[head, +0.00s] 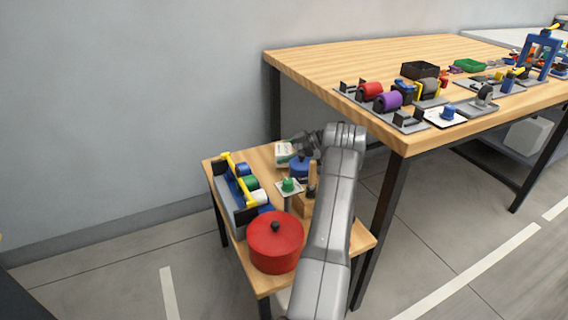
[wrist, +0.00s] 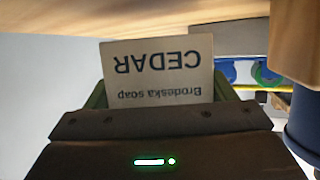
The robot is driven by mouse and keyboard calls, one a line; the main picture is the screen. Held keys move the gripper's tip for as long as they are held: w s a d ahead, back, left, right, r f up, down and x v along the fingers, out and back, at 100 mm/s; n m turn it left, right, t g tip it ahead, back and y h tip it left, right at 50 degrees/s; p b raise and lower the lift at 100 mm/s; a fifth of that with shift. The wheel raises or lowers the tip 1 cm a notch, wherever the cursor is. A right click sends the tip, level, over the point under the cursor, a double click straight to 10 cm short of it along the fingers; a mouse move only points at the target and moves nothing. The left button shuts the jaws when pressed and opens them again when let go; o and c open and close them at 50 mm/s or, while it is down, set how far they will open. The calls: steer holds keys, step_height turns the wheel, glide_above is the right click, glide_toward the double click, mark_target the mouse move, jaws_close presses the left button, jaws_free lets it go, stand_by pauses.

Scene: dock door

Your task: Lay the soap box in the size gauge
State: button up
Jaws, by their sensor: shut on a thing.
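The soap box is a pale box with dark print reading "CEDAR" and "Brodeska soap", upside down in the wrist view (wrist: 158,70). In the head view the soap box (head: 283,149) shows at the far end of the low side table, partly behind my gripper (head: 294,147). My gripper is shut on the soap box; its dark body fills the bottom of the wrist view. Whether the box touches the low table I cannot tell. I cannot pick out the size gauge for certain in either view.
The low table (head: 264,155) also holds a red pot (head: 275,242), a blue pot (head: 300,166), a green-knobbed item (head: 288,185) and a rack (head: 236,213) of coloured rolls. The large workbench (head: 325,57) carries several fixtures at right; its left end is bare.

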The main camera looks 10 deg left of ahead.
steer(key=shift+f+b, duration=0.3)
steer(key=shift+f, duration=1.25)
steer(key=shift+f, duration=0.1)
steer(key=o, duration=1.3)
steer(key=shift+f, duration=0.1)
